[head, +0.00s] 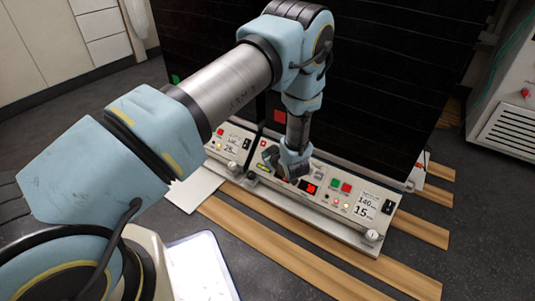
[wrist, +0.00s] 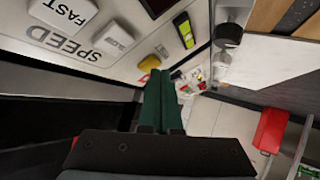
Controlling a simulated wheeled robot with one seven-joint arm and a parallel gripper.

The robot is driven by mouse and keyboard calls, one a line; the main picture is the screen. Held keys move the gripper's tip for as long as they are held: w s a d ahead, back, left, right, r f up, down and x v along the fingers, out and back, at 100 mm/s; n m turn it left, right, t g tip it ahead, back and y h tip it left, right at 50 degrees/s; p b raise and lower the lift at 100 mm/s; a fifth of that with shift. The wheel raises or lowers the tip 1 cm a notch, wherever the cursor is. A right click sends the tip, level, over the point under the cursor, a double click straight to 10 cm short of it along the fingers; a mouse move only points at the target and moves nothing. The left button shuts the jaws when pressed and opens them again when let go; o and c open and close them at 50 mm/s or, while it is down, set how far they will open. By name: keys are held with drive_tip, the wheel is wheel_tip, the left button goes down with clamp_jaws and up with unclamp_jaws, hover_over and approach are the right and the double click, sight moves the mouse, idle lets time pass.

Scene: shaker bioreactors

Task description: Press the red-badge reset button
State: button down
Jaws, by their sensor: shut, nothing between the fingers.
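A shaker's white control panel (head: 325,185) stands below its dark front, which carries a red square badge (head: 280,117). Green (head: 335,183) and red (head: 346,188) buttons, a red-lit display (head: 310,187) and small lit buttons show on the panel. My gripper (head: 285,167) is over the left part of this panel and hides some of its controls. In the wrist view, my gripper's green fingers (wrist: 161,75) are together and empty, close to the panel. No reset label is readable.
A neighbouring panel (head: 228,143) is at left. Wooden strips (head: 270,240) lie on the dark floor in front. A white machine (head: 510,110) stands at far right. In the wrist view, FAST and SPEED labels and a white button (wrist: 113,40) are at upper left.

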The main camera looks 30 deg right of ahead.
drive_tip(key=shift+w+d+f, duration=0.1)
drive_tip(key=shift+d+f, duration=0.05)
drive_tip(key=shift+f, duration=0.1)
drive_tip(key=shift+r, duration=0.1)
idle(0.5)
drive_tip(key=shift+s+a+r+p, duration=0.3)
drive_tip(key=shift+a+r+p, duration=0.2)
drive_tip(key=shift+p, duration=0.1)
drive_tip(key=shift+s+a+r+p, duration=0.45)
drive_tip(key=shift+a+r+p, duration=0.4)
drive_tip(key=shift+p, duration=0.2)
drive_tip(key=shift+s+a+r+p, duration=0.45)
drive_tip(key=shift+a+r+p, duration=0.4)
drive_tip(key=shift+p, duration=0.2)
